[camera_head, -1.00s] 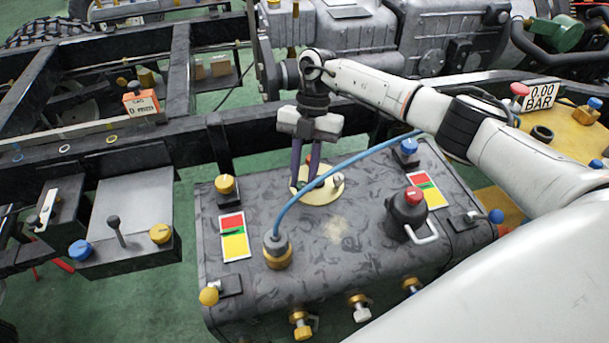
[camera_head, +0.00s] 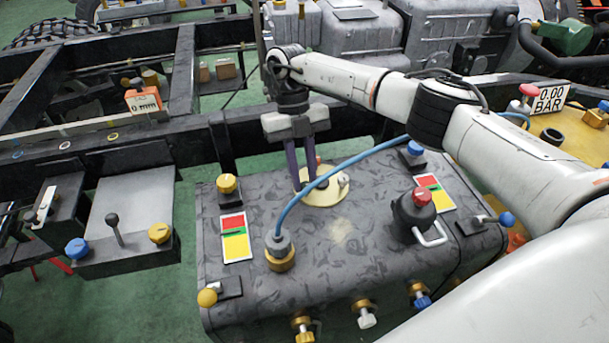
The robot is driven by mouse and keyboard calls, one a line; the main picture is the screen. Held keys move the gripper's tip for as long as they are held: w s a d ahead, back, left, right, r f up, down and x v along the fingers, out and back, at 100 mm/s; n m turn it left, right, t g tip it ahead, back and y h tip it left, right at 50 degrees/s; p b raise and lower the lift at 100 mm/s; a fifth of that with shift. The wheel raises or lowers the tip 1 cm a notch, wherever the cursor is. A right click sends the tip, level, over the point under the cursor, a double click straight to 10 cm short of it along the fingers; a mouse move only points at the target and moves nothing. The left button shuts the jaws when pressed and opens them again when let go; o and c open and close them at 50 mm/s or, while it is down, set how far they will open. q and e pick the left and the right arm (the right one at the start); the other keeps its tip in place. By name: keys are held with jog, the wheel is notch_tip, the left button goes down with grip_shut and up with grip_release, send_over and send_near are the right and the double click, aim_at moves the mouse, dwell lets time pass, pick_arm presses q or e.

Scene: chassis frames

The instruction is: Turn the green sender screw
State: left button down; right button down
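The sender is a round cream disc (camera_head: 325,196) on top of the dark mottled tank (camera_head: 345,255). A small pale fitting (camera_head: 343,180) sits at its right edge. I cannot make out a green screw on it; the fingers and the blue hose cover part of the disc. My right gripper (camera_head: 306,183) points down at the disc's left and back part. Its two dark purple fingers stand apart, with nothing clearly visible between them, so it looks open. Whether the tips touch the disc is unclear. My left gripper is not in view.
A blue hose (camera_head: 345,163) arches from a brass fitting (camera_head: 279,252) close in front of the fingers. A black valve with a red cap (camera_head: 424,197) stands right of the disc. A yellow cap (camera_head: 227,184) and a blue cap (camera_head: 414,148) stand on the tank's back edge.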

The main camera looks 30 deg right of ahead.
dwell(0.5)
jog(key=c, duration=1.6)
grip_release()
jog(key=shift+o, duration=0.2)
jog(key=v, duration=1)
jog(key=shift+r, duration=0.15)
jog(key=shift+w, duration=0.1)
